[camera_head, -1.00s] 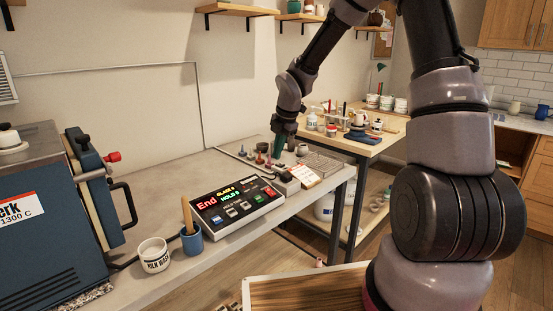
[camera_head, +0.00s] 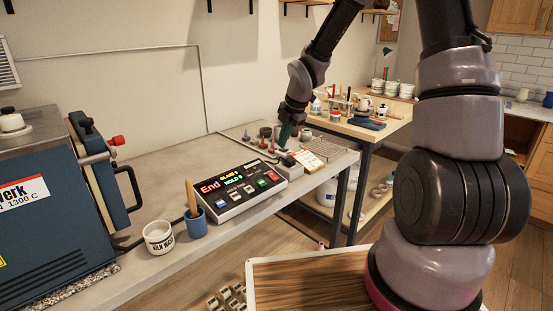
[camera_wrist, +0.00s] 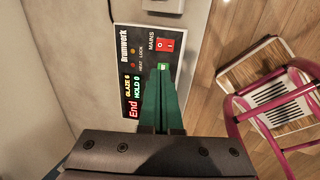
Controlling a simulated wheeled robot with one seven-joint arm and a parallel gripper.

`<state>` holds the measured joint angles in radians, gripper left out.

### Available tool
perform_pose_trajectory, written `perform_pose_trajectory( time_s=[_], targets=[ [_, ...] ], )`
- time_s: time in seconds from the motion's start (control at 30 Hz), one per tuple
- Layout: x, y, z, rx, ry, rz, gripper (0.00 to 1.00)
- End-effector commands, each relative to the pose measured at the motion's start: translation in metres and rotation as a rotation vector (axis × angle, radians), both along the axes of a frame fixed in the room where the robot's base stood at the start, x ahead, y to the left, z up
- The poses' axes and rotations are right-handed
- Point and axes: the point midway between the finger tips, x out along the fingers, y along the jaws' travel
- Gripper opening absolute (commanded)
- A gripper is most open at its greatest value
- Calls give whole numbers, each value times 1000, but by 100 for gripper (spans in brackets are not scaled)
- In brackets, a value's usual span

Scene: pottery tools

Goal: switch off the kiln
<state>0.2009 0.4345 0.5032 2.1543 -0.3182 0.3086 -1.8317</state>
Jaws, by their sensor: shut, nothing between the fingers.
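The blue kiln (camera_head: 55,215) stands at the left in the head view. Its control box (camera_head: 240,205) sits on the bench to its right, with "End" lit in red and "GLAZE" and "HOLD" lines lit. A red rocker marked MAINS (camera_wrist: 165,45) is at the box's far end in the wrist view; it shows in the head view (camera_head: 272,176). A green button (camera_wrist: 163,66) is beside the rocker, partly behind my fingertips. My gripper (camera_head: 284,140) is shut and empty, its green fingers (camera_wrist: 161,85) above the box. Whether they touch it I cannot tell.
A white mug (camera_head: 158,238) and a blue cup (camera_head: 196,225) with a wooden tool stand in front of the box. Small pots and a white card (camera_head: 306,160) lie beyond it. A pink-framed stool (camera_wrist: 230,110) stands on the floor beside the bench.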

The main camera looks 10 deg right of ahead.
Motion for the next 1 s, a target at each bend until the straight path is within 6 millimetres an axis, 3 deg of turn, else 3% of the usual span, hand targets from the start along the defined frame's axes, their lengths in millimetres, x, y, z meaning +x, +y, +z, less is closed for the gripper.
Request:
perform_pose_trajectory(
  time_s=[0.6, 0.8, 1.0],
  targets=[
    [32, 25, -108, -2, 4, 0, 0],
    [38, 28, -124, 0, 1, -1, 0],
    [39, 29, -127, 0, 1, -1, 0]
  ],
)
